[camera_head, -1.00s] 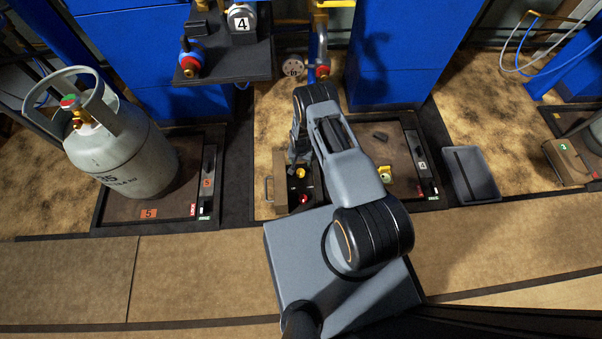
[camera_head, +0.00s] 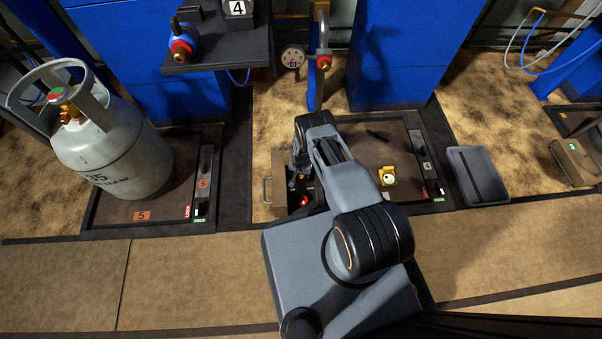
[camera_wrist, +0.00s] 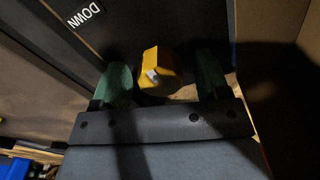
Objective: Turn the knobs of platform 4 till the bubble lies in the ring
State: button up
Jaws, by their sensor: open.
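Platform 4 (camera_head: 350,160) is a dark brown plate on the floor, right of my arm, with a "4" label at its right edge. A yellow block with a round pale face (camera_head: 388,177), apparently the level, sits on it; the bubble and ring are too small to read. A dark box with a red knob (camera_head: 304,200) stands at the platform's left side. In the wrist view a yellow knob (camera_wrist: 160,72) with a pale mark lies between the green fingertips of my open gripper (camera_wrist: 163,80). Contact cannot be told. My arm largely hides the gripper in the head view.
A grey gas cylinder (camera_head: 115,150) stands on platform 5 (camera_head: 115,212) at the left. A black shelf (camera_head: 225,55) juts out above. A "DOWN" label (camera_wrist: 86,14) shows near the gripper.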

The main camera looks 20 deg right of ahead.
jog(key=shift+c, duration=0.2)
jog(key=c, duration=0.9)
jog(key=shift+f+n+b, duration=0.1)
jog(key=shift+n+b, duration=0.55)
jog(key=shift+n, duration=0.05)
jog(key=n+b, duration=0.2)
jog(key=n, duration=0.1)
jog(key=shift+d, duration=0.1)
jog(key=shift+n, duration=2.6)
